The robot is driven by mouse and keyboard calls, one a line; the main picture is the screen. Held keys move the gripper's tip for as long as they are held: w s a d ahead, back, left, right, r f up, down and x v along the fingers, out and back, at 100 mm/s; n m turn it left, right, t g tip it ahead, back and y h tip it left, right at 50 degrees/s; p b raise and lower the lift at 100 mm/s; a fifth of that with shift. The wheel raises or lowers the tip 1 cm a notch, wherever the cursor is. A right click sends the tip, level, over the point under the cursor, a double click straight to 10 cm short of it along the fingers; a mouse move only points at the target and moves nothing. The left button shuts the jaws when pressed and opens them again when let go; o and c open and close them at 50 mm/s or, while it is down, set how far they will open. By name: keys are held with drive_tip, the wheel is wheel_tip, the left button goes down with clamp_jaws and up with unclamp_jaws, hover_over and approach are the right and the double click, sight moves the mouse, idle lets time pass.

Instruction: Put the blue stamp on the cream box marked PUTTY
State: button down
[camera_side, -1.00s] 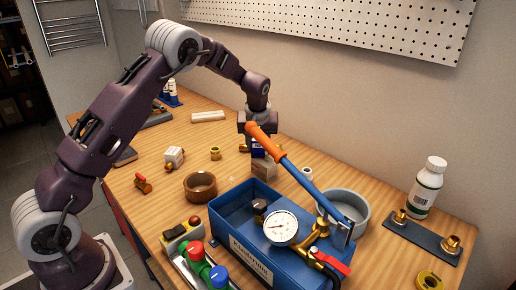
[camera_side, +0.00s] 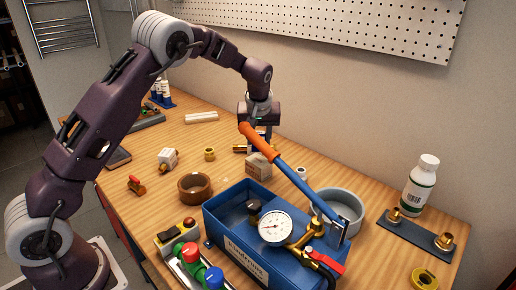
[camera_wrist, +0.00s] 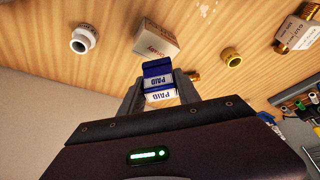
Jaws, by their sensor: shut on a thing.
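My gripper (camera_wrist: 160,94) is shut on a blue stamp (camera_wrist: 158,74) with white bands reading PAID, seen in the wrist view. In the side view my gripper (camera_side: 262,130) is above the bench, near the cream box (camera_side: 259,166). The tool with the orange handle crosses in front of the fingers there and largely hides the stamp. The cream box also shows in the wrist view (camera_wrist: 153,40), just beyond the stamp, with small red print that I cannot read surely. The stamp appears apart from the box, held above bench level.
A brown ring (camera_side: 195,187) and grey bowl (camera_side: 343,208) stand nearby.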

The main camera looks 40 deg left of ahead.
drive_tip(key=shift+f, duration=1.75)
drive_tip(key=shift+f, duration=0.1)
drive_tip(key=c, duration=0.9)
unclamp_jaws()
drive_tip(key=shift+o, duration=0.2)
drive_tip(key=v, duration=1.2)
